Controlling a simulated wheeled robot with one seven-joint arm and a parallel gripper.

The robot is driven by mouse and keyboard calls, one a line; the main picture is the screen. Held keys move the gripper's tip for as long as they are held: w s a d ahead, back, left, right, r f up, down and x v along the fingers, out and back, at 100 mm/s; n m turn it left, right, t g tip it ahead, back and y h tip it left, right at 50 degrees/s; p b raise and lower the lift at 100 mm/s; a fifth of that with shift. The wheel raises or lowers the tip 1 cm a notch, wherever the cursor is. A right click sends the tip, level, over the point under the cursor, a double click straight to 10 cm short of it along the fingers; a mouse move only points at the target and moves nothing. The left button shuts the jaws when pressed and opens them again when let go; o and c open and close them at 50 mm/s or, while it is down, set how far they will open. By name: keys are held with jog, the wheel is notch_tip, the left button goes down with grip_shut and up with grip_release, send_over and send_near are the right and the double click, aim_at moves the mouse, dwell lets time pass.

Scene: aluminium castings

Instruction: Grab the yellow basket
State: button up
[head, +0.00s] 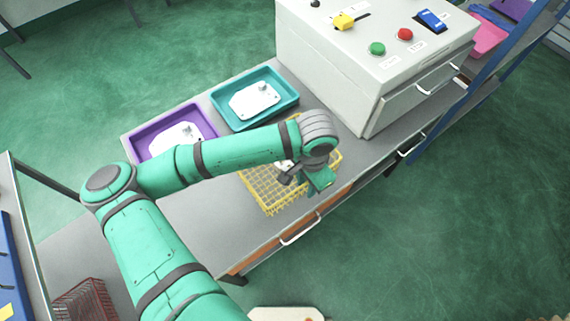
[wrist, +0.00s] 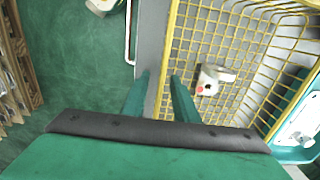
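The yellow wire basket (head: 268,198) stands on the grey workbench, partly hidden by my arm in the head view. In the wrist view, the yellow basket (wrist: 240,45) fills the upper right. A light metal part with a red spot (wrist: 208,82) lies inside it. My gripper (wrist: 160,92) is open, with one green fingertip on each side of the basket's near rim. I cannot tell how far the rim is below or between the fingers. In the head view, my gripper (head: 321,181) is at the basket's front right side.
A purple tray (head: 147,140) and a teal tray (head: 222,112), each holding a white plate, stand behind the basket. A grey control box (head: 370,60) with buttons stands to the right. A drawer handle (head: 300,230) juts from the bench front. A dark red basket (head: 85,300) is lower left.

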jog(key=shift+f, duration=0.9)
grip_shut()
jog(key=shift+r, duration=0.1)
